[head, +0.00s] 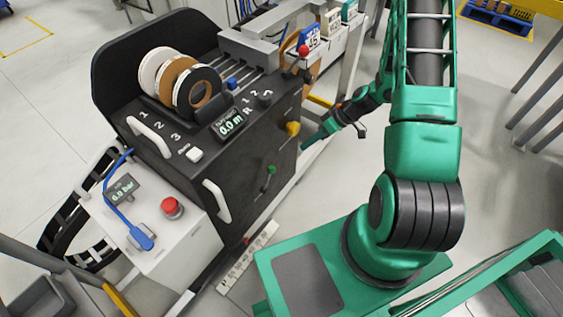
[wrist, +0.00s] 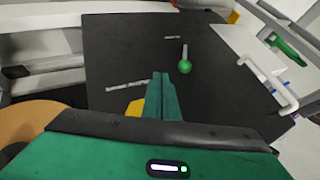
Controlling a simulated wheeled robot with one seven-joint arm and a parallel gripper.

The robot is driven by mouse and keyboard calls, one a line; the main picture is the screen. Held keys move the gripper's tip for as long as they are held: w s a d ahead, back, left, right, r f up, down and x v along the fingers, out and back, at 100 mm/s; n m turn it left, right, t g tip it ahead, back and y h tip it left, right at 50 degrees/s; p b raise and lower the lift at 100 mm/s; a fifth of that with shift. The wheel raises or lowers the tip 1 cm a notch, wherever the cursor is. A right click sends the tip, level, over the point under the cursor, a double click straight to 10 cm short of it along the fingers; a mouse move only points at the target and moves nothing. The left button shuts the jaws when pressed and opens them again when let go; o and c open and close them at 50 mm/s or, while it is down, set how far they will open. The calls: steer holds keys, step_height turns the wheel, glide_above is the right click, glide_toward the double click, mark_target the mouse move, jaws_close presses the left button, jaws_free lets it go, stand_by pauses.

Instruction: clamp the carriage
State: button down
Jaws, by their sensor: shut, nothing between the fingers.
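The black edge-banding machine (head: 245,150) stands at the centre of the head view. Its side panel (wrist: 125,50) fills the middle of the wrist view. A green ball-ended lever (head: 270,170) is on this panel; it also shows in the wrist view (wrist: 185,67), ahead and right of my fingertips. A yellow knob (head: 292,128) is partly hidden behind my fingers in the wrist view (wrist: 135,108). A red ball-topped lever (head: 303,51) stands at the top edge. My gripper (head: 306,144) is shut and empty, beside the panel, near the yellow knob. I cannot tell which part is the carriage clamp.
Three tape rolls (head: 181,80) sit on top of the machine. White handles (head: 217,201) stick out from its front. A white cabinet with a red button (head: 172,207) stands at lower left. The floor (head: 330,185) between the machine and my base is mostly clear.

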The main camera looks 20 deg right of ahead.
steer(key=shift+f, duration=0.1)
stand_by(0.3)
steer(key=a+f, duration=0.7)
steer(key=a, duration=0.2)
steer(key=shift+w+a, duration=0.35)
steer(key=shift+a, duration=0.05)
steer(key=shift+a+r, duration=0.1)
steer(key=shift+r, duration=0.05)
